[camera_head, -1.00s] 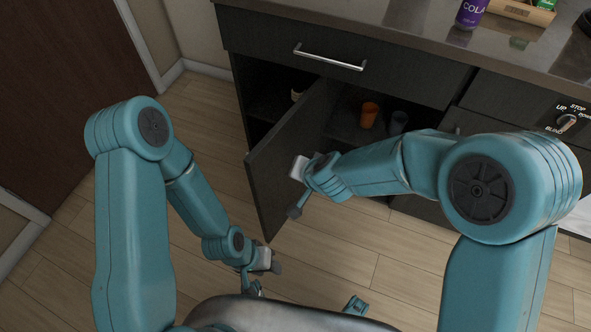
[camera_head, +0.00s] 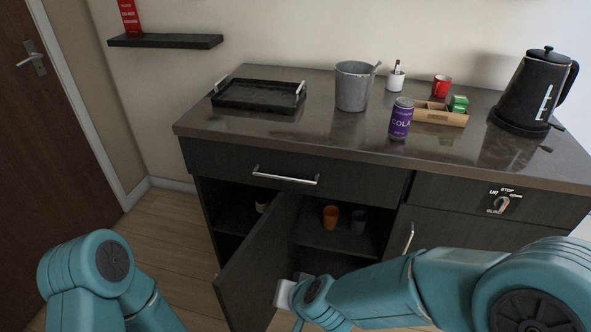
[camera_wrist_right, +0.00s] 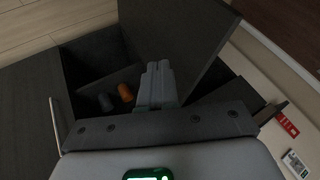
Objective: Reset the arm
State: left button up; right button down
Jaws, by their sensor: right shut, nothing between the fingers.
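My right arm (camera_head: 400,288) reaches in from the right in the head view. Its hand is beside the right side of the open cabinet door (camera_head: 258,262), low in the picture; I cannot tell whether it touches the door. In the right wrist view, my right gripper (camera_wrist_right: 158,70) has its fingers together and empty, in front of the open cabinet. My left arm (camera_head: 95,275) shows only its elbow part at the lower left of the head view; the left gripper is out of the frame.
The cabinet holds an orange cup (camera_head: 330,217) and a grey cup (camera_head: 358,222). The countertop (camera_head: 300,133) carries a black tray (camera_head: 258,97), metal bucket (camera_head: 353,88), cola can (camera_head: 401,120), wooden box (camera_head: 440,117) and kettle (camera_head: 528,92). Floor (camera_head: 165,225) left of the cabinet is clear.

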jog(key=s+d+f+m+g+h+p, duration=0.1)
jog(key=s+d+f+g+p, duration=0.15)
jog(key=d+p, duration=0.35)
jog(key=s+d+f+m+g+h+p, duration=0.1)
jog(key=s+d+f+p, duration=0.25)
jog(key=d, duration=0.55)
jog(key=s+f+n+g+y+p, duration=0.1)
jog(key=s+f+g+p, duration=0.1)
jog(key=s, duration=0.7)
jog(key=shift+s+d+f, duration=0.25)
jog(key=shift+f, duration=0.25)
jog(key=shift+d, duration=0.15)
